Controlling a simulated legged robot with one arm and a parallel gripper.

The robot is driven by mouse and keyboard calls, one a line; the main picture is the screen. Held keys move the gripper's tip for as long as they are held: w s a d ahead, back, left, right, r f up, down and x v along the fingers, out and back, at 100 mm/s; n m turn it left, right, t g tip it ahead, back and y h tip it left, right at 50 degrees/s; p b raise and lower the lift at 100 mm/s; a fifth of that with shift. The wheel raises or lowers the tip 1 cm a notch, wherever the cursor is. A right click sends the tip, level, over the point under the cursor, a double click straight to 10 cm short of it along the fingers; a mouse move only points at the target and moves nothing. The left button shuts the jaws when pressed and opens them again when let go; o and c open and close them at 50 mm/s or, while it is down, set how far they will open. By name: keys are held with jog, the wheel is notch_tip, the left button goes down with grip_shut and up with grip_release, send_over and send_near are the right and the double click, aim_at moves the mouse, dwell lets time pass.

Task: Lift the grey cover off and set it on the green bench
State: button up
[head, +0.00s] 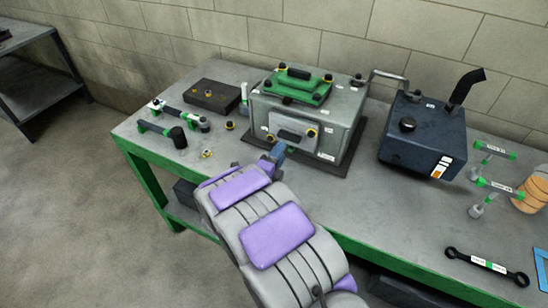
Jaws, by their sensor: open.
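A grey box-shaped engine block (340,112) stands on a dark base plate on the bench. A small grey cover (292,137) with a handle is on its front face, with black-and-yellow knobs around it. My gripper (277,153) is at the lower left of this cover, close in front of the block. Its jaws are open, small and partly hidden by my arm; I cannot tell whether they touch the cover. The green bench (128,145) has a green frame and a grey top.
A green cover (297,84) with a handle sits on the block's top. A dark tank (422,135) with a spout stands at right. Green-handled tools (485,200), a wrench (487,266) and an orange roll (533,192) lie further right. Black-and-green tools (172,131) and a dark box (212,95) are left.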

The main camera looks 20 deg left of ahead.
aim_at(288, 140)
jog(key=shift+w+d, duration=0.15)
jog(key=shift+w, duration=3.25)
jog(key=shift+a+f, duration=0.1)
jog(key=shift+a, duration=0.1)
jog(key=shift+a, duration=0.15)
jog(key=c, duration=0.3)
jog(key=shift+d, duration=0.2)
grip_shut()
